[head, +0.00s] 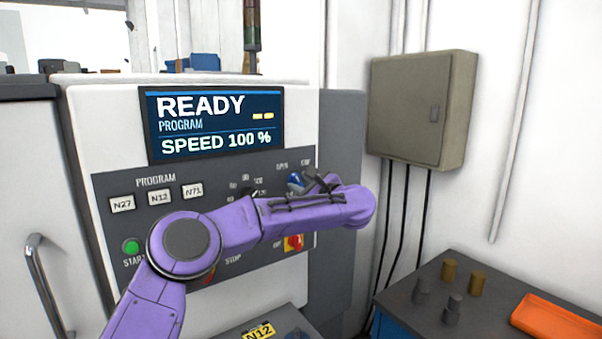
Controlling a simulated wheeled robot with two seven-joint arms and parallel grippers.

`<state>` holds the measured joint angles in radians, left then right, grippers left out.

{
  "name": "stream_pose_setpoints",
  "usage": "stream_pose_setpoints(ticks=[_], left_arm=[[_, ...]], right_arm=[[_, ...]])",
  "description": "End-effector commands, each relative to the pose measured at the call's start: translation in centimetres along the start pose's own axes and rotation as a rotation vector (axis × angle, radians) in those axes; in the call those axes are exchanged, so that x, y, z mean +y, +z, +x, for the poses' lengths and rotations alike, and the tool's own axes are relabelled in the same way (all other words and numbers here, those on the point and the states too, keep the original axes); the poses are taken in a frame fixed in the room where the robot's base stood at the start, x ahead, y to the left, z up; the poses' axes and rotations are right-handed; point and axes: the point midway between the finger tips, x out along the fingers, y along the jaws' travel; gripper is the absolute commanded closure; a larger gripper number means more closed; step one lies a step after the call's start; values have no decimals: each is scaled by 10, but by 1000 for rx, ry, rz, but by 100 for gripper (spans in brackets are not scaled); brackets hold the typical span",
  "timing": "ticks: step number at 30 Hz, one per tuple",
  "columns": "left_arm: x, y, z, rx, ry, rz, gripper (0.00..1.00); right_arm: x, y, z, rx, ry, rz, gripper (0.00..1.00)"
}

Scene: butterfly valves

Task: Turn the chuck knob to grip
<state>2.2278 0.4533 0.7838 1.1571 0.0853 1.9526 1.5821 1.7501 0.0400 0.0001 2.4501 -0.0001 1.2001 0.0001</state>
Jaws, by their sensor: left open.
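The machine's control panel (110,187) faces me below a screen (215,120) reading READY and SPEED 100 %. A blue knob (295,181), which looks like the chuck knob, sits at the panel's upper right. The label above its left reads OPEN; the label to its right is too small to read surely. My left arm crosses the panel, and my left gripper (318,182), dark and open, is at the knob's right side. Whether its fingers touch the knob or are around it I cannot tell. The knob's lower part is hidden by the gripper and arm. My right gripper is out of view.
A red and yellow switch (293,243) sits just below my left arm. A green start button (131,247) and program buttons (159,197) are at left. A grey cabinet (420,110) hangs at right, above a bench with several cylinders (449,270) and an orange tray (555,320).

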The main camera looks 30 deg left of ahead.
Motion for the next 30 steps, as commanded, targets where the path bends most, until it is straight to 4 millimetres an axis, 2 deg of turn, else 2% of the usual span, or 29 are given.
stream_pose_setpoints(ticks=[1,4,11,15,23,30], left_arm=[[-1,2,5,1,0,3,58],[0,0,11,0,-1,3,58],[0,-1,12,-1,-2,3,58],[0,-1,12,-1,-2,4,100],[0,-2,11,0,-2,11,100],[2,-4,11,-1,-3,89,100]], right_arm=[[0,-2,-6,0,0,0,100],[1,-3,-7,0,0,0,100],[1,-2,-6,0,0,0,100],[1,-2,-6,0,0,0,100],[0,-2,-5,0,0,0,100],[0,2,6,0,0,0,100]])
